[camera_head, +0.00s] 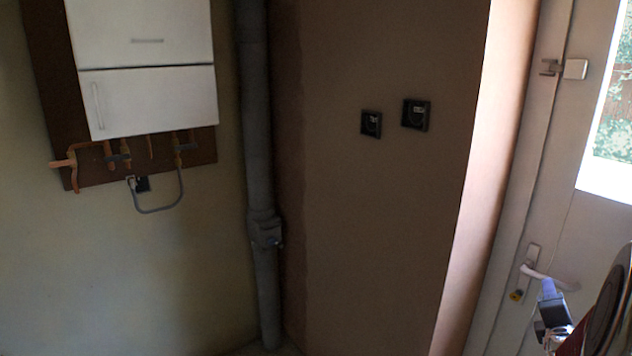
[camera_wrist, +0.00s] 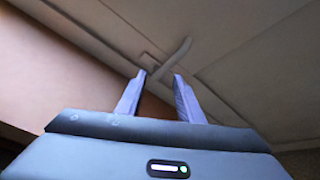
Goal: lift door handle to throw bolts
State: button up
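The white door (camera_head: 590,230) stands at the right in the head view. My gripper (camera_head: 548,290) is just below the handle in the head view. In the wrist view the handle (camera_wrist: 174,60) lies beyond the fingertips and runs up to the right. My gripper (camera_wrist: 160,76) has its two purple fingers apart there, with no thing held between them. Whether a finger touches the handle I cannot tell.
A small latch (camera_head: 574,69) sits higher on the door beside its frame. Two black wall fittings (camera_head: 393,118) are on the brown wall. A grey pipe (camera_head: 258,170) and a white boiler (camera_head: 148,75) with copper pipes stand at the left.

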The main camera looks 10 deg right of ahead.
jog(key=s+a+f+m+g+y, duration=0.2)
jog(key=s+f+m+g, duration=0.3)
jog(key=f+m, duration=0.35)
jog(key=s+a+f+m+g+y, duration=0.2)
jog(key=a+f+m+y, duration=0.1)
jog(key=a+m, duration=0.3)
jog(key=s+a+r+y, duration=0.2)
jog(key=a+r, duration=0.2)
jog(key=a, duration=0.9)
jog(key=s+a+r+m+y, duration=0.1)
jog(key=a+r, duration=0.4)
jog(key=a, duration=0.8)
jog(key=s+a+r+y, duration=0.3)
jog(key=a+r, duration=0.1)
jog(key=a, duration=1)
jog(key=shift+r, duration=0.25)
jog(key=shift+s+m, duration=0.15)
jog(key=shift+m, duration=0.1)
